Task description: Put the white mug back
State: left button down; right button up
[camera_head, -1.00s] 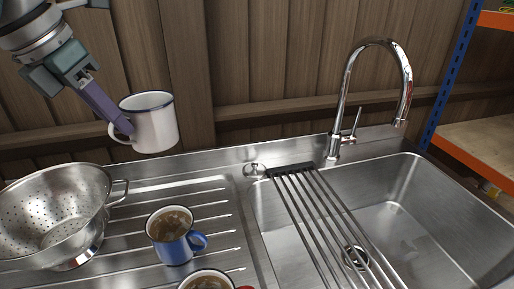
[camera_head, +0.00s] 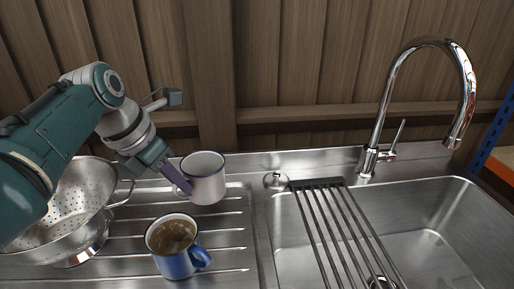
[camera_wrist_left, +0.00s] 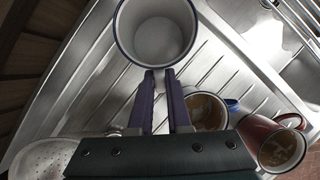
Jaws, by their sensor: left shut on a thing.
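The white mug (camera_head: 207,183) has a dark blue rim. In the head view it is upright at the back of the ribbed drainboard (camera_head: 225,228), behind the blue mug. My left gripper (camera_head: 181,184) is shut on the left side of the white mug. In the left wrist view the white mug (camera_wrist_left: 157,30) shows empty, with the purple fingers (camera_wrist_left: 160,88) at its near wall. I cannot tell for sure whether its base touches the drainboard. My right gripper is in no view.
A blue mug (camera_head: 176,262) with brown liquid stands in front. A red mug (camera_wrist_left: 258,135) shows beside it in the left wrist view. A steel colander (camera_head: 82,205) is at left, partly behind my arm. A rack (camera_head: 335,225) crosses the sink (camera_head: 432,235); a tall faucet (camera_head: 384,110) stands behind.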

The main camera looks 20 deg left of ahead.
pick_arm(q)
jog(key=shift+f+b, duration=0.65)
jog(key=shift+f, duration=1.45)
jog(key=shift+f, duration=0.1)
jog(key=shift+f, duration=0.15)
jog(key=c, duration=0.9)
grip_release()
jog(key=shift+o, duration=0.2)
